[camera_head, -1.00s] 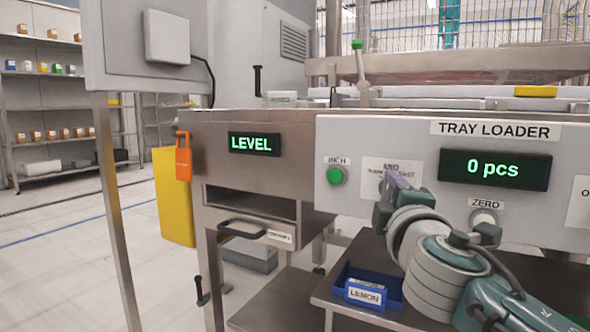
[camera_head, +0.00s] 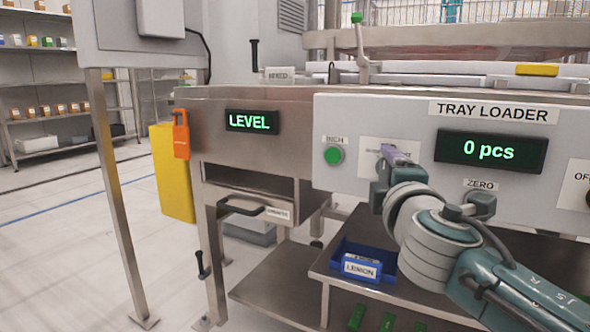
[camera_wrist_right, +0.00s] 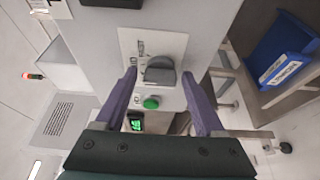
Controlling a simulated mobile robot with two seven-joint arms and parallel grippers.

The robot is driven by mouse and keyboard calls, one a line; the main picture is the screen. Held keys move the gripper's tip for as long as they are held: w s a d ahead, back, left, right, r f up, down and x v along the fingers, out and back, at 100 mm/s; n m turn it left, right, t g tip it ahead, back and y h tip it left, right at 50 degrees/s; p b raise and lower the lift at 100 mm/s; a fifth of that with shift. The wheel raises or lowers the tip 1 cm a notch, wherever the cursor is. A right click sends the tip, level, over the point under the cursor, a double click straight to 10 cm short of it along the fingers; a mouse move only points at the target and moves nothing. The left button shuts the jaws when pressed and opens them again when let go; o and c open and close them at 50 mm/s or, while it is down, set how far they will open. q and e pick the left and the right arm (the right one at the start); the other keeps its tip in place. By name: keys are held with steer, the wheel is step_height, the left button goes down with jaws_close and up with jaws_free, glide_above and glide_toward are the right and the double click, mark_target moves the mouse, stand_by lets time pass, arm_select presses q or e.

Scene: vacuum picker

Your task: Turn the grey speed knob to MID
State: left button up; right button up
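The grey speed knob (camera_wrist_right: 159,71) shows in the right wrist view on a pale label plate. In the head view my right gripper (camera_head: 391,154) is in front of that label plate (camera_head: 369,159) and hides the knob and most of the lettering. In the right wrist view my right gripper (camera_wrist_right: 159,78) is open, with one purple finger on each side of the knob. A small gap shows between each finger and the knob; contact is not clear. The knob's exact pointer setting is too small to read. My left gripper is not in view.
The green INCH button (camera_head: 333,155) is left of the label plate. The ZERO button is mostly hidden by my right arm. The TRAY LOADER display (camera_head: 490,151) reads 0 pcs.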

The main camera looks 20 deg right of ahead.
steer(key=shift+o, duration=0.4)
steer(key=shift+s, duration=0.1)
steer(key=shift+s+a, duration=0.2)
steer(key=shift+s, duration=0.05)
steer(key=p+v, duration=0.2)
steer(key=v, duration=0.7)
steer(key=shift+s, duration=0.1)
